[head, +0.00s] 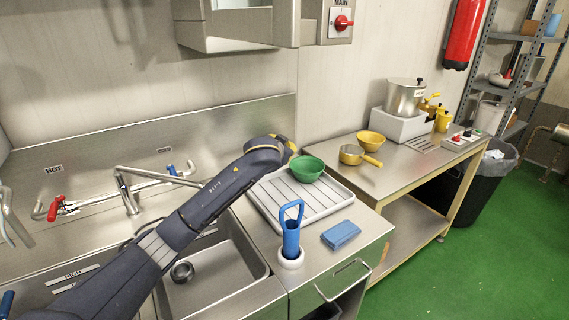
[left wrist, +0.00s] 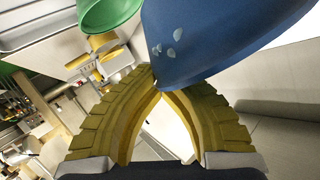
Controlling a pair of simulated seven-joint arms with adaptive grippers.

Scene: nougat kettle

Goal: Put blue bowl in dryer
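The blue bowl (left wrist: 215,40) fills the upper right of the left wrist view, with several pale spots on its side. My left gripper (left wrist: 157,84) has its yellow fingers brought together at the bowl's edge and appears shut on it. In the head view the left gripper (head: 287,143) is partly hidden behind its own wrist, above the back of the drying rack, and the blue bowl cannot be made out. A steel wall cabinet (head: 236,25) hangs above; I cannot tell whether it is the dryer. My right gripper is not in view.
A green bowl (head: 307,168) sits on the white rack (head: 325,201) close to the left gripper. A blue-handled tool (head: 291,228) stands upright in front, beside a blue sponge (head: 341,235). A yellow bowl (head: 371,143) and pan (head: 352,154) stand on the right table.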

